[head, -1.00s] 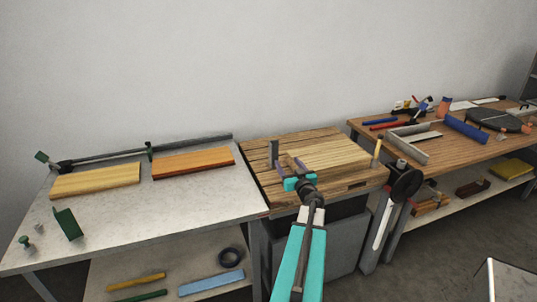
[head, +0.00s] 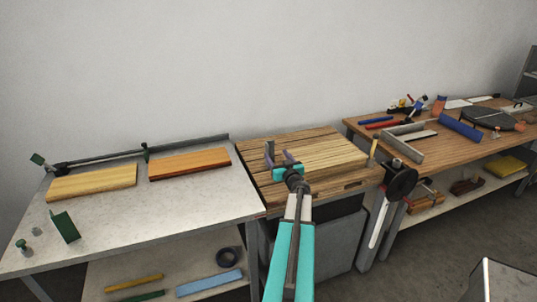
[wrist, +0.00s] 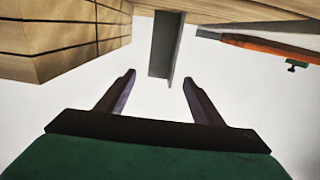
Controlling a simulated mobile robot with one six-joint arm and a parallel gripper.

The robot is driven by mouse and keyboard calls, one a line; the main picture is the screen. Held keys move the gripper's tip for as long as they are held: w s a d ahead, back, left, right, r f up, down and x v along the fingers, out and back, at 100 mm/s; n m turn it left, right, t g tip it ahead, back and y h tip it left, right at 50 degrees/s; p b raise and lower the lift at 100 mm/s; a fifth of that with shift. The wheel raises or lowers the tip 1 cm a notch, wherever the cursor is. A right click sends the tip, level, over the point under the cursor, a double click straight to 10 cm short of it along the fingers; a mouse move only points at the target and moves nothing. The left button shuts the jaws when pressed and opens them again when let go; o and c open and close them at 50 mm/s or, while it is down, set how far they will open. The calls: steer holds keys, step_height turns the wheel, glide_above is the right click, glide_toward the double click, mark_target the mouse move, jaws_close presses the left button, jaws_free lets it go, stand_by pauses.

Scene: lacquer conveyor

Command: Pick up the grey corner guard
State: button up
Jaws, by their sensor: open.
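The grey corner guard (head: 269,147) stands upright on the wooden bench, near its left side and left of a pale plank block. In the wrist view it appears upside down, as a grey angled strip (wrist: 166,45) hanging from the bench top. My gripper (head: 280,158) is open and empty, close in front of the guard. In the wrist view the two purple fingers (wrist: 158,77) are apart, and the guard lies just beyond the tips, roughly between them. No contact shows. In the head view the fingers partly hide the guard's lower part.
The pale plank block (head: 328,147) stands close to the right of my gripper; it fills the left of the wrist view (wrist: 65,40). An orange board (head: 190,163) lies on the grey table to the left. Grey channel pieces (head: 403,142) lie on the right bench.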

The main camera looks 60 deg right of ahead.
mark_target(270, 145)
steer(key=shift+x, duration=0.8)
steer(key=shift+p+x, duration=1)
steer(key=shift+x, duration=1.6)
steer(key=c, duration=1.2)
steer(key=shift+o, duration=0.2)
steer(key=shift+r, duration=0.15)
